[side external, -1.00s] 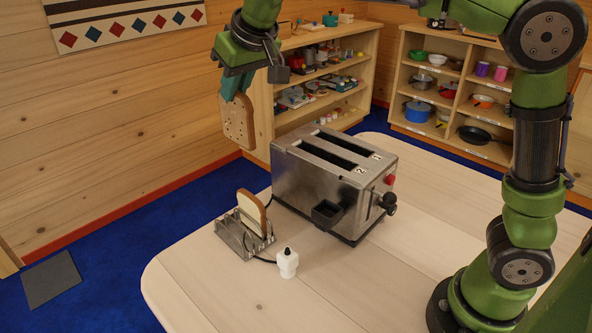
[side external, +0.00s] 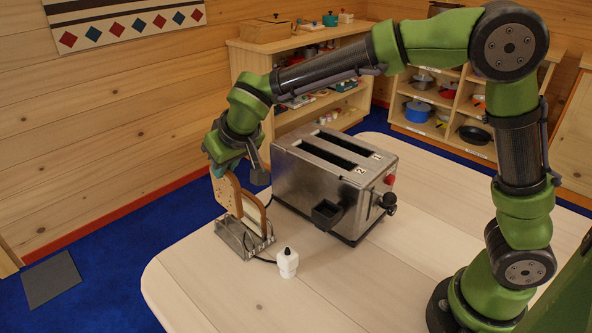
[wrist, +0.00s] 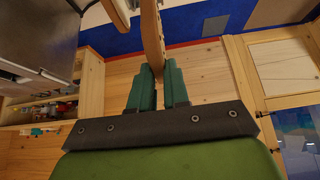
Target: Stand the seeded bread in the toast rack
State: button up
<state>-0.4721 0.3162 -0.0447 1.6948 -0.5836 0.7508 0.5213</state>
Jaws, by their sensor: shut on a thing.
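The seeded bread (side external: 228,194) is a brown-crusted slice, upright and slightly tilted, with its lower edge at the toast rack's left end. I cannot tell whether it is seated between the bars. My gripper (side external: 221,168) is shut on its top edge. In the wrist view, the green fingers of my gripper (wrist: 156,78) clasp the bread (wrist: 152,35), seen edge-on. The metal toast rack (side external: 238,243) stands on the table near its left edge. A white slice with brown crust (side external: 254,214) stands in the rack, partly hidden behind the seeded bread.
A steel two-slot toaster (side external: 318,185) stands right of the rack, close by. A small white bottle (side external: 288,263) stands in front of it, with a dark cord passing behind. The table front (side external: 340,285) is clear. Shelves line the back wall.

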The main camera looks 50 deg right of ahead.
aim_at(230, 201)
jog(key=shift+f, duration=0.1)
dwell(0.3)
jog(key=shift+f, duration=4.6)
jog(key=o, duration=0.8)
jog(key=v, duration=1.7)
jog(key=shift+w, duration=0.1)
